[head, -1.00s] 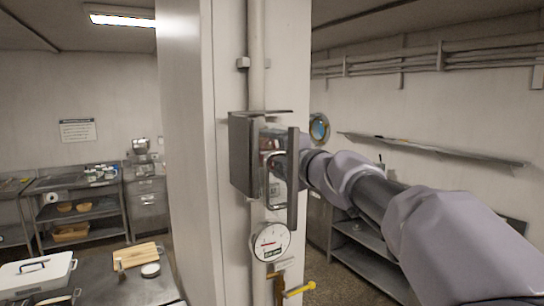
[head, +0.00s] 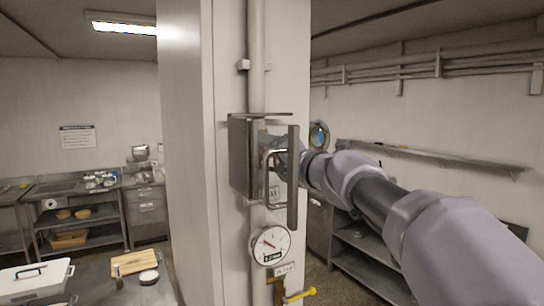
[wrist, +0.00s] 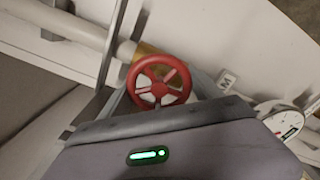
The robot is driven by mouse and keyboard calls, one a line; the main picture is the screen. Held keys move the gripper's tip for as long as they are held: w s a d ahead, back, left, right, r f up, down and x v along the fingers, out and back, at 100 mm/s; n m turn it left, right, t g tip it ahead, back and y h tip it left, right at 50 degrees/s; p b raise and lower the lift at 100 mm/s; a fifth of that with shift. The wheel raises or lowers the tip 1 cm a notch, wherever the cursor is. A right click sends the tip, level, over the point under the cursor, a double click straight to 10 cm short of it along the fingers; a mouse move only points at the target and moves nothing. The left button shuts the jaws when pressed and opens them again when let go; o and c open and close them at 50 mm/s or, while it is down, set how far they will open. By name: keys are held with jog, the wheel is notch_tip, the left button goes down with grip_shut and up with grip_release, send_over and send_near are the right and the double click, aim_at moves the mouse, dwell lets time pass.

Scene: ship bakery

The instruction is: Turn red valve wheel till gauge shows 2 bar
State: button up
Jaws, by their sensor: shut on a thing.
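The red valve wheel (wrist: 158,82) shows in the wrist view, mounted on a brass-coloured fitting of the pale pipe (wrist: 75,30). My gripper (wrist: 162,88) is shut on the wheel, with its grey fingers at either side of the rim. In the head view my arm reaches in from the right, and the wheel is mostly hidden behind the metal guard box (head: 240,155) and its handle. The round white gauge (head: 271,246) sits on the pipe below the guard. Its red needle points to the upper left. Its small digital readout is too small to read surely.
A grey upright bar (head: 293,180) of the guard stands close beside my gripper. A yellow lever (head: 299,295) sits below the gauge. A white column (head: 190,150) stands to the left. A worktop with a wooden board (head: 133,262) is at lower left.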

jog(key=o, duration=1.4)
jog(key=shift+c, duration=0.2)
jog(key=shift+s, duration=0.1)
jog(key=b+v, duration=0.2)
jog(key=v, duration=1.5)
jog(key=shift+d, duration=0.2)
jog(key=shift+s, duration=0.1)
